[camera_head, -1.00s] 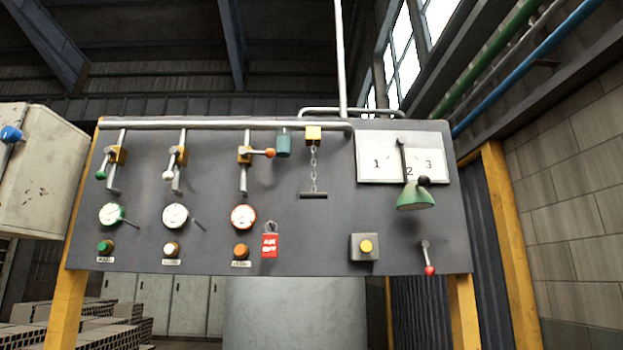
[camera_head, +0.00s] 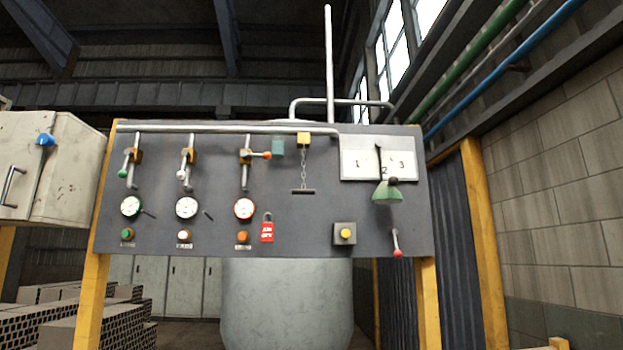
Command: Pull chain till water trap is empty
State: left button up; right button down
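The chain (camera_head: 303,171) hangs from a small yellow block (camera_head: 304,139) under the pipe on the dark panel. A short dark bar handle (camera_head: 303,191) hangs level at its lower end. A small teal translucent cup (camera_head: 278,148), which may be the water trap, sits just left of the yellow block. I cannot tell its water level at this size. Neither of my grippers is in view, and nothing touches the chain.
A pale cabinet (camera_head: 70,170) is at left. Brick stacks (camera_head: 100,318) stand at lower left. A grey tank (camera_head: 285,305) is behind.

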aim_at(302, 192)
jog(key=u, duration=1.05)
jog(key=i, duration=0.7)
jog(key=z, duration=0.05)
